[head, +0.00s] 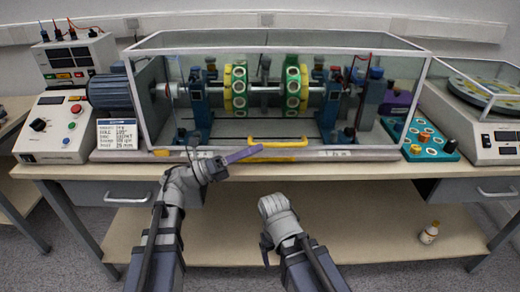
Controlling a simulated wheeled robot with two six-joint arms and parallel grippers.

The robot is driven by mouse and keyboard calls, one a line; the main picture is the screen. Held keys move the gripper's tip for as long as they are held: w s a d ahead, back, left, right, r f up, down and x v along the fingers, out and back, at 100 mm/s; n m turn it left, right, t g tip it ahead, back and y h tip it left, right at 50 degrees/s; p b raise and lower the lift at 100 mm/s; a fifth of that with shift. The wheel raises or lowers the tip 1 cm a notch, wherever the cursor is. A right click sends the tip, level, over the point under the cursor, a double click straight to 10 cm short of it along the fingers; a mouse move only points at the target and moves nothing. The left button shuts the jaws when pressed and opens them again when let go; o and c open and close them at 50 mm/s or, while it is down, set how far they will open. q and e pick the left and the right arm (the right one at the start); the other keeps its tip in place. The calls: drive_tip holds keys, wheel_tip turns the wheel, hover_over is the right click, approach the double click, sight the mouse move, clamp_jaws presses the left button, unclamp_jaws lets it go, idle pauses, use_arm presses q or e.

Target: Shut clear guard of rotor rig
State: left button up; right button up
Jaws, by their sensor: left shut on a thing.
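The clear guard (283,52) is a pale-framed box over the rotor rig. Its front panel looks upright, and its lower edge appears down at the base's front edge. The rotor (265,88), with yellow and green discs on a shaft, shows through it. The yellow handle (285,142) is low on the guard's front. My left gripper (258,150) reaches in from the left, its purple-grey fingers shut at the handle's left end. My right gripper (277,207) is below the bench's front edge, away from the guard; its fingers cannot be made out.
A control box (55,130) and a label card (117,134) stand left of the rig. A teal tray (420,138) and a balance-like device (490,135) stand right. The bench's front edge (350,170) is close to my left arm.

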use_arm(q)
drive_tip(key=w+f+b+v, duration=0.1)
drive_tip(key=b+v, duration=0.2)
drive_tip(key=v, duration=0.6)
idle(0.8)
drive_tip(key=shift+w, duration=0.1)
idle(0.6)
